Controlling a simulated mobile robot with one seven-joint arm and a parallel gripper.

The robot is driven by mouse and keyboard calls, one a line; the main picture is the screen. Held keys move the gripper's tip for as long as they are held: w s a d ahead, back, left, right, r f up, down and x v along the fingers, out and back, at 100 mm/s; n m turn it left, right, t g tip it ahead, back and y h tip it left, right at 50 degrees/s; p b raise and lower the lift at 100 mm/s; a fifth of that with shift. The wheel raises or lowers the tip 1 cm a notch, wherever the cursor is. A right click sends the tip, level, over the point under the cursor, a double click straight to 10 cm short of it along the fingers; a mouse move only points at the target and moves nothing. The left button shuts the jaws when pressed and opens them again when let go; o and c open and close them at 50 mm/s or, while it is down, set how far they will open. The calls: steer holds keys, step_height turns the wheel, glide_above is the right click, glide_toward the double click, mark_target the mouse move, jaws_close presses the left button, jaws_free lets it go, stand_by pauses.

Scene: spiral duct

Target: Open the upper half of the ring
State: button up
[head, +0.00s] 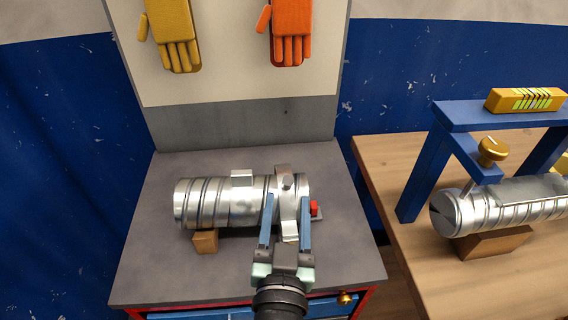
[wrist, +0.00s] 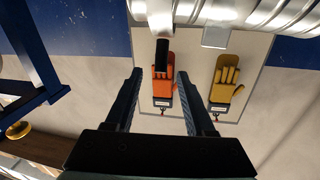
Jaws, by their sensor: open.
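A shiny ribbed metal duct (head: 225,203) lies on the grey bench, with a broad metal ring (head: 284,188) around its right part. I cannot tell whether any finger touches. The ring's back is hidden.
A wooden block (head: 205,242) is under the duct's left part, and a red piece (head: 314,208) is at its right end. A wooden table (head: 385,165) at right holds a blue frame (head: 425,165) and another duct (head: 490,208). Gloves hang on the back board.

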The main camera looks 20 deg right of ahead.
steer(key=p+x, duration=0.2)
steer(key=x, duration=0.7)
steer(key=shift+w, duration=0.2)
jaws_close()
stand_by(1.1)
